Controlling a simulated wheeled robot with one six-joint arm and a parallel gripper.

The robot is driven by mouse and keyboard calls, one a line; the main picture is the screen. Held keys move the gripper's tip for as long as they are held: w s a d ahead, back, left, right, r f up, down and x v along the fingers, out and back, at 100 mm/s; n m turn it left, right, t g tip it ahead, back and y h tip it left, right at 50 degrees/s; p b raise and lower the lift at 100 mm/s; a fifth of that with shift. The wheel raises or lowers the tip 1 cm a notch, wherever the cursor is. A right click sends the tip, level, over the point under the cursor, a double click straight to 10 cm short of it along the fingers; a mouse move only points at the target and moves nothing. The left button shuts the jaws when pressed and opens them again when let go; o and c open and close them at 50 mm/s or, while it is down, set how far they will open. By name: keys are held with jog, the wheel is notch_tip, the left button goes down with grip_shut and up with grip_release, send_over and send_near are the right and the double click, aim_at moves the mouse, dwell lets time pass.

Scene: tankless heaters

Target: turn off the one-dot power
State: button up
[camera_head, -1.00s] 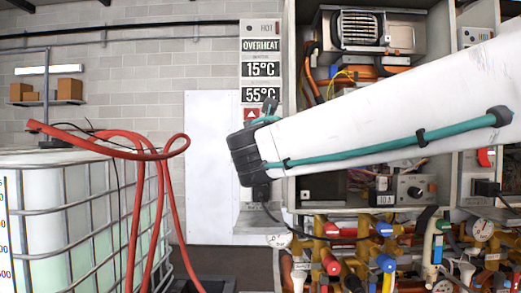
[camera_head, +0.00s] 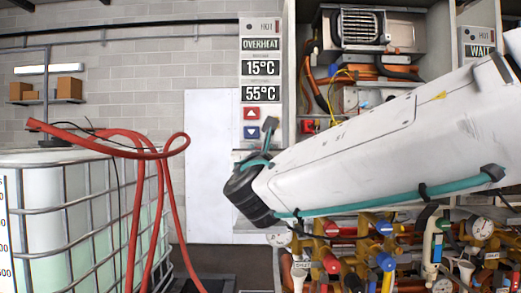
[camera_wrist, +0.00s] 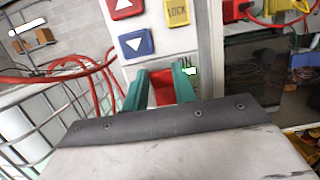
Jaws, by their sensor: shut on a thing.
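The left heater's control panel (camera_head: 261,28) reads OVERHEAT, 15°C and 55°C, with red up and blue down buttons below. In the wrist view, a red switch (camera_wrist: 162,88) sits on this panel below the blue button (camera_wrist: 136,43) and the yellow LOCK label (camera_wrist: 177,12). My gripper (camera_wrist: 166,80) has its teal fingers on either side of the red switch and is shut on it. Its dots and lettering do not show. In the head view my wrist and arm hide the switch.
The open heater cabinet (camera_head: 362,28) is right of the panel, with red and blue valves (camera_head: 384,262) below. A second panel (camera_head: 480,40) reads WAIT. A caged white tank (camera_head: 80,215) with a red hose (camera_head: 150,155) stands at left.

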jog(key=shift+s+f+t, duration=0.1)
jog(key=shift+f+t, duration=0.2)
jog(key=shift+t, duration=0.45)
jog(key=shift+s+f+t, duration=0.1)
jog(key=shift+f+t, duration=0.15)
jog(key=shift+t, duration=0.5)
jog(key=o, duration=1)
jog(key=v, duration=0.7)
jog(key=shift+s+f, duration=0.25)
jog(key=shift+f, duration=0.05)
